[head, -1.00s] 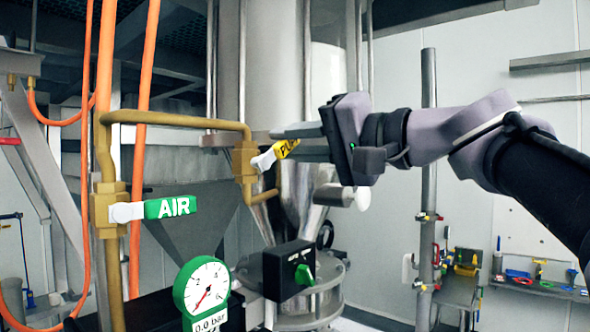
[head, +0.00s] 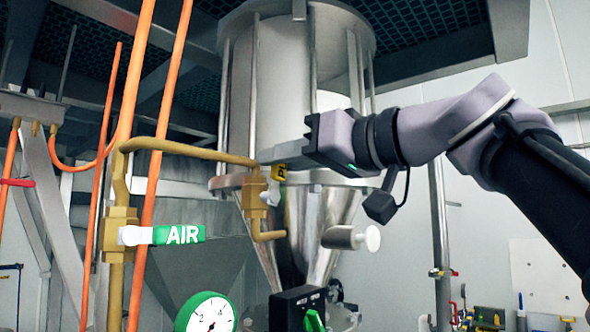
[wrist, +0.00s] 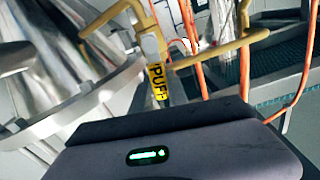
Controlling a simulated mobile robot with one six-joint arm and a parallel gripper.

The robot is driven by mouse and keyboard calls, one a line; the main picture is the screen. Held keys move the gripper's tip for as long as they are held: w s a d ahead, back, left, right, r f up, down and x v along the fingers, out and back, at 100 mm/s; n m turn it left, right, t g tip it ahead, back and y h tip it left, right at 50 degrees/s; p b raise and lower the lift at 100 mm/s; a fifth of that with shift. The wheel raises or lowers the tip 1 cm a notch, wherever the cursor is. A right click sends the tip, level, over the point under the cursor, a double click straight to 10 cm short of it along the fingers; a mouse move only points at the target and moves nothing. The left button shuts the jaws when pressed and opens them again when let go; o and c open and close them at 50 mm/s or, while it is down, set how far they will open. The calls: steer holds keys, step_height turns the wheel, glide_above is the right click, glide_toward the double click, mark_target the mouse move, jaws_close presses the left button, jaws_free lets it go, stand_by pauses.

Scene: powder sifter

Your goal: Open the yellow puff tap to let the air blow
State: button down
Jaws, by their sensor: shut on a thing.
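The puff tap's yellow handle (head: 279,173) shows in the head view on the brass pipe, above its white base (head: 270,196). It slants steeply upward, and its upper end is hidden by my gripper. My gripper (head: 277,154) reaches in from the right and is shut on the handle.
A green AIR handle (head: 179,235) lies level on the left brass pipe (head: 117,215). A green-rimmed gauge (head: 206,315) is cut off at the bottom. A steel hopper (head: 318,210) stands behind my gripper. Orange hoses (head: 164,160) run on the left.

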steer(key=shift+s+a+r+n+b, duration=0.2)
steer(key=shift+s+a+n+b, duration=0.15)
steer(key=shift+n, duration=0.55)
steer(key=shift+d, duration=0.1)
steer(key=c, duration=1.4)
jaws_free()
steer(key=shift+c, duration=0.2)
steer(key=shift+o, duration=0.8)
steer(key=shift+w+a+f, duration=0.2)
steer(key=shift+w+a, duration=0.05)
steer(key=shift+a, duration=0.1)
steer(key=b+v, duration=0.2)
steer(key=v, duration=1.5)
steer(key=shift+s+d, duration=0.25)
steer(key=shift+d, duration=0.05)
